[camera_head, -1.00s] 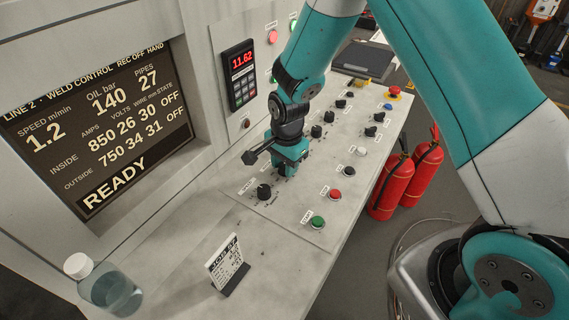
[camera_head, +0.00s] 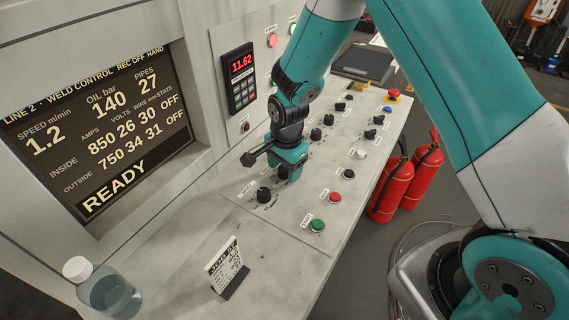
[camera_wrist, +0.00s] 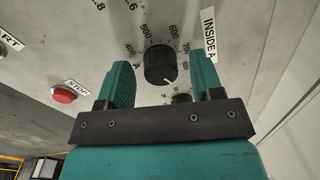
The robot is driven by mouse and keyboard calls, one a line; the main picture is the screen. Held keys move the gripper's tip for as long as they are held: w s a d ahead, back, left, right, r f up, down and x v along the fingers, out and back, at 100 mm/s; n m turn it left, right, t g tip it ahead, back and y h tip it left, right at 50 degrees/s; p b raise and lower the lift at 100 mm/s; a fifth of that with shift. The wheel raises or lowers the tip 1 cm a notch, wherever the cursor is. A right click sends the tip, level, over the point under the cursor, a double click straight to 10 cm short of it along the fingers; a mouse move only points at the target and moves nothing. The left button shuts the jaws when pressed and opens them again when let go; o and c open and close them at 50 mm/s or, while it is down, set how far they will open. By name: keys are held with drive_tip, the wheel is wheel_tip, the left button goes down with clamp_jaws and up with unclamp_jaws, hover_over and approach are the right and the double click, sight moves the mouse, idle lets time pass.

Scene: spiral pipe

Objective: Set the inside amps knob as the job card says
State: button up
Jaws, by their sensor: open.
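The inside amps knob (camera_wrist: 159,65) is black with a white pointer mark. In the wrist view it stands between the two teal fingers of my open gripper (camera_wrist: 163,88), with a gap on both sides. Its label "INSIDE A" (camera_wrist: 209,34) and a dial scale with 400, 500, 600 and 700 surround it. In the head view my gripper (camera_head: 287,172) is low over the panel and hides this knob. The job card (camera_head: 228,268) stands on the desk at the front; its small lines are unreadable. The screen (camera_head: 100,130) reads inside amps 850, outside 750, and READY.
Another black knob (camera_head: 264,194) sits just left of my gripper. Red stop (camera_head: 335,198) and green start (camera_head: 317,225) buttons lie to the right. A bottle (camera_head: 108,293) stands at the front left. More black knobs (camera_head: 316,134) line the panel behind.

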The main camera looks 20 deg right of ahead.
wheel_tip(320, 180, up, 18)
drive_tip(key=b, duration=0.1)
drive_tip(key=shift+s+d+f+b, duration=0.2)
drive_tip(key=shift+s+f+b, duration=0.1)
drive_tip(key=shift+s, duration=0.15)
